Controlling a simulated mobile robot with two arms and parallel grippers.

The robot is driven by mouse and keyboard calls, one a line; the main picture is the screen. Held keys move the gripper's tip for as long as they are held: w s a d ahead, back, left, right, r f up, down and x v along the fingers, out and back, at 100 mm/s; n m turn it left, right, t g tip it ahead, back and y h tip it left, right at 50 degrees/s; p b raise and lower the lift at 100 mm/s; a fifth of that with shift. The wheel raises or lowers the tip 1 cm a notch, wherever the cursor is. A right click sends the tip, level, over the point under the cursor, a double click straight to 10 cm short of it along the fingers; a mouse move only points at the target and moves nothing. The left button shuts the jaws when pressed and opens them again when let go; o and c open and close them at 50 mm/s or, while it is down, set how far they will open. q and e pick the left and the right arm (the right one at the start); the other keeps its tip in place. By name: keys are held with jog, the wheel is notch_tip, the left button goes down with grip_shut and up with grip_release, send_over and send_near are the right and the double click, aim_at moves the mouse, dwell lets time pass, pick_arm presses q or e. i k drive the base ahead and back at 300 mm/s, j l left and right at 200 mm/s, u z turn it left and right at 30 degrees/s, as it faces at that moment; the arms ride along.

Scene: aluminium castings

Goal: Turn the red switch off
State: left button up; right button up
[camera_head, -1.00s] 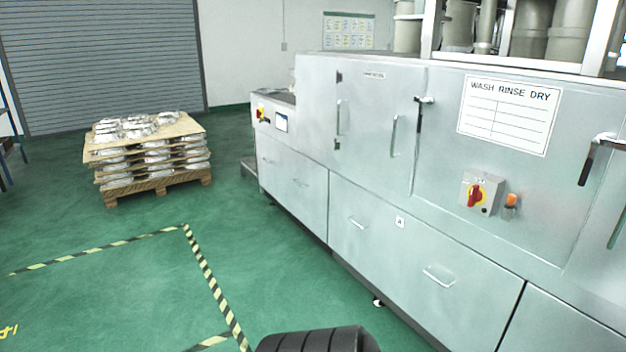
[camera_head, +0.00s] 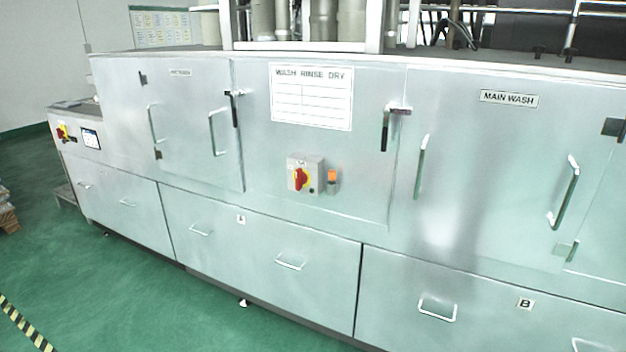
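A red rotary switch (camera_head: 300,179) sits on a yellow plate on a small grey box, on the front of the steel washing machine (camera_head: 260,215). The box is below the "WASH RINSE DRY" sign (camera_head: 312,96). The red handle looks close to upright, slightly tilted. An orange lamp (camera_head: 332,176) is just right of the box. A second red and yellow switch (camera_head: 62,132) is at the machine's far left end, beside a small screen (camera_head: 90,139). Neither of my grippers is in view.
The machine's long front, with door handles and drawer pulls, spans the view. A "MAIN WASH" door (camera_head: 509,98) is at the right. A pallet edge (camera_head: 8,218) shows at the left.

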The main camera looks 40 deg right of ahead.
aim_at(301, 179)
jog(key=z, duration=1)
